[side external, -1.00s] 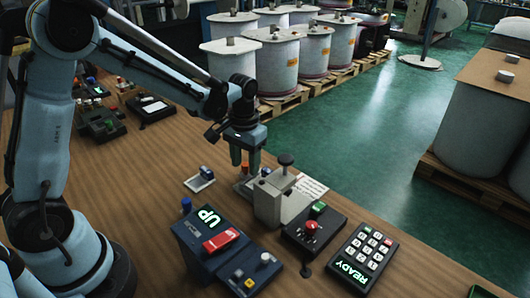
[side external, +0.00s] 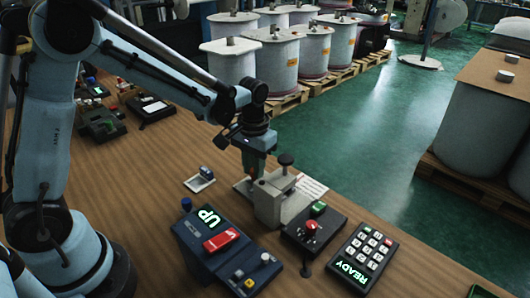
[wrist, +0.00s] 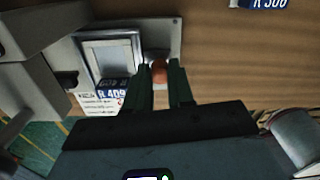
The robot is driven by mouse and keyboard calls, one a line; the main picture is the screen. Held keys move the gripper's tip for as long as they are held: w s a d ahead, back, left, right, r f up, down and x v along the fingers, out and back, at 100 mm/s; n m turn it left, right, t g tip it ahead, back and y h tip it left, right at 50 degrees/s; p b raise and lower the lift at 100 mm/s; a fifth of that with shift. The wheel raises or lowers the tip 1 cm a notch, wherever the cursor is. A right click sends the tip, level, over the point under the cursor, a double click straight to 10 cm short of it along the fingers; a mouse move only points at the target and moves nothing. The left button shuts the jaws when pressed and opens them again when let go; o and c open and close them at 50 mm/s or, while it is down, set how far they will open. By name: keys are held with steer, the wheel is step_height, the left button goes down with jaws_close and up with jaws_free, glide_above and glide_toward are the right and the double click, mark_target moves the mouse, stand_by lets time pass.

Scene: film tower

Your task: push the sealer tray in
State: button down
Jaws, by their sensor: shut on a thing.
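The grey metal sealer (side external: 273,200) stands on the bench with a dark knob on top. Its flat tray (side external: 240,186) shows at its left side in the side view. My gripper (side external: 254,175) points down over the tray. In the wrist view my gripper (wrist: 160,75) has a finger on each side of the knob and is shut on it. A blue label reading R 409 (wrist: 113,91) lies by the frame, partly covered.
A blue box with a lit UP display (side external: 207,217) stands in front of the sealer. A switch box (side external: 314,230) and a keypad reading READY (side external: 363,250) are to the right. A small holder (side external: 200,180) lies to the left.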

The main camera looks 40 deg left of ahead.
steer(key=shift+d, duration=0.5)
steer(key=c, duration=1)
jaws_free()
steer(key=shift+o, duration=0.2)
steer(key=shift+r, duration=0.1)
step_height(320, 180, up, 12)
